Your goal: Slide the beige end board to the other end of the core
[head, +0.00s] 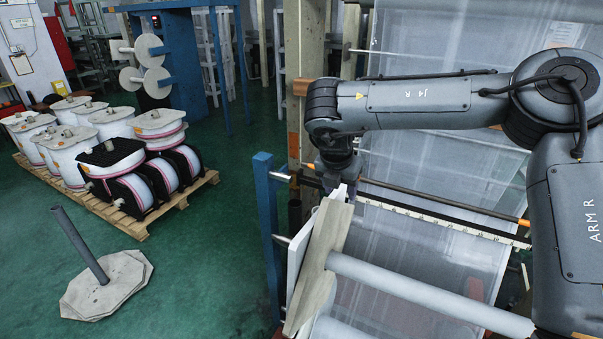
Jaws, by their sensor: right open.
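The beige end board (318,268) is a long slab standing tilted at the left end of the core. The core (425,290) is a pale grey tube that runs from the board toward the lower right. A white plate (297,243) stands just left of the board. My right gripper (338,186) is open at the upper end of the board, pointing down. It is very close to the board's top edge; I cannot tell whether it touches. Its fingertips are partly hidden. My left gripper is not in view.
A blue post (268,235) stands left of the board. A dark bar with an orange end (440,208) and a pale toothed strip run behind the core. Translucent film (425,160) hangs behind. A pallet of spools (140,222) and a pole on a stone-like base (108,285) stand on the green floor.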

